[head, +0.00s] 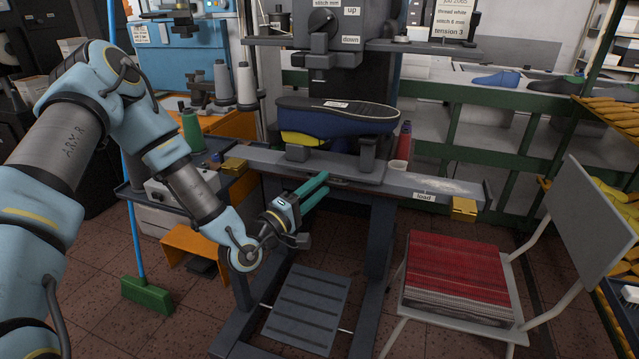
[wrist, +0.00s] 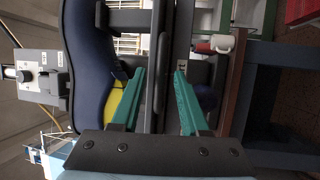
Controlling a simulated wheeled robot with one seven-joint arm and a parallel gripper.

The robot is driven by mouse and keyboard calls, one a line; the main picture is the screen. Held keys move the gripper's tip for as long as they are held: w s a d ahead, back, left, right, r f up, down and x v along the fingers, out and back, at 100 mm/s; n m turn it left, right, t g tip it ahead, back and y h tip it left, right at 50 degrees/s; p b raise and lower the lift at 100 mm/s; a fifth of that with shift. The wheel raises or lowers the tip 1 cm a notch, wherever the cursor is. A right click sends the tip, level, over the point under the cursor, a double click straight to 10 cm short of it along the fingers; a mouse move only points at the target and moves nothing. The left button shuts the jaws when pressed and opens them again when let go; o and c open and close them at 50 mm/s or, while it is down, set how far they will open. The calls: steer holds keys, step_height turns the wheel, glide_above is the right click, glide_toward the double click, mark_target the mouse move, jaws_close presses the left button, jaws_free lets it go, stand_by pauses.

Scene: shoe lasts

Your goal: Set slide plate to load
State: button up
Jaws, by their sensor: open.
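The grey slide plate (head: 345,170) sits around the middle of a long grey rail (head: 268,165). A white "load" label (head: 424,197) is on the rail's right part. A dark blue shoe (head: 335,118), sole up with yellow below, is held above the plate; it also shows at left in the wrist view (wrist: 82,60). My gripper (head: 325,182) is at the plate's front edge, its teal fingers open. In the wrist view, a dark bar (wrist: 161,75) on the plate's front lies between the fingers (wrist: 158,88), with gaps on both sides. Contact cannot be told.
A machine head (head: 335,30) stands above the shoe. Gold blocks (head: 463,208) are at the rail's ends. A chair with a red stack (head: 455,270) stands front right; a pedal (head: 305,305) lies below.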

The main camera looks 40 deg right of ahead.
steer(key=shift+d, duration=0.1)
jaws_close()
stand_by(0.3)
stand_by(1.1)
